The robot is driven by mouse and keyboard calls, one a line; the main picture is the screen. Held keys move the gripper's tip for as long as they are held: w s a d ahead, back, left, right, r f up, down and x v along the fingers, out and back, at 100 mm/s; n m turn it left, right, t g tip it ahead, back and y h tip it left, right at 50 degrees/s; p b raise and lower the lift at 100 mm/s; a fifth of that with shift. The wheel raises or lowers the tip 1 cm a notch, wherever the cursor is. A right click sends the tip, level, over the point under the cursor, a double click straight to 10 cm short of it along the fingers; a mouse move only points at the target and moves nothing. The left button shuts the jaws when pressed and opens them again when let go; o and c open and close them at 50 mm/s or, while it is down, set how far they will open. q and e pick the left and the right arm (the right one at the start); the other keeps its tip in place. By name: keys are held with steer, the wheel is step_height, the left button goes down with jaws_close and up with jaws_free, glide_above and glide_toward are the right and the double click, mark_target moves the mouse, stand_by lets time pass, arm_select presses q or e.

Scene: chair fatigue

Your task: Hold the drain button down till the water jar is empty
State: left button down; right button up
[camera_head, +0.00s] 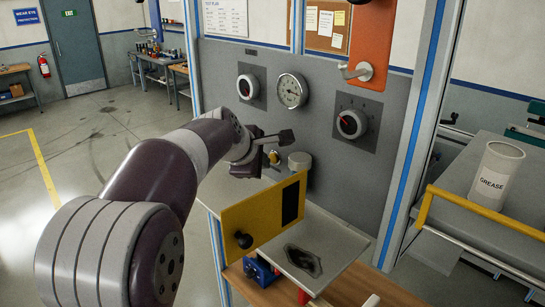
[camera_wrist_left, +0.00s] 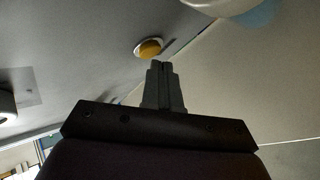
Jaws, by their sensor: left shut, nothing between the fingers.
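The yellow drain button (camera_head: 274,157) sits low on the grey panel. In the left wrist view the yellow button (camera_wrist_left: 150,48) stands in a pale ring, just beyond the fingertips. My left gripper (camera_head: 284,137) is shut and empty, close to the button in the head view. In the left wrist view its closed fingers (camera_wrist_left: 160,68) point toward the button and a little to its right. A small gap seems to show between them; I cannot tell its depth. I cannot make out the water jar. My right gripper is not in view.
A pale round cap (camera_head: 299,160) stands right of the button. Dials and a gauge (camera_head: 291,91) are on the panel above, with an orange plate and hook (camera_head: 358,71). A grease can (camera_head: 495,175) stands at right.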

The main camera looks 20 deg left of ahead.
arm_select(q)
steer(key=shift+w, duration=0.1)
steer(key=shift+w+d+p, duration=0.15)
steer(key=shift+w+p, duration=0.15)
stand_by(0.7)
stand_by(4.3)
steer(key=shift+s+a+f+b, duration=0.1)
steer(key=shift+s+a+b, duration=0.15)
steer(key=shift+s+b, duration=0.3)
steer(key=shift+s, duration=0.15)
steer(key=shift+s+a+f+b, duration=0.1)
steer(key=shift+s+a+b, duration=0.2)
steer(key=shift+s+b, duration=0.15)
steer(key=shift+s+a+b, duration=0.25)
steer(key=shift+s+b, duration=0.05)
steer(key=shift+s, duration=0.35)
steer(key=shift+s+a+b, duration=0.2)
steer(key=shift+s+b, duration=0.15)
steer(key=shift+s, duration=0.25)
steer(key=shift+s+a+b, duration=0.25)
steer(key=shift+s+b, duration=0.05)
steer(key=shift+s, duration=0.35)
steer(key=shift+r, duration=0.2)
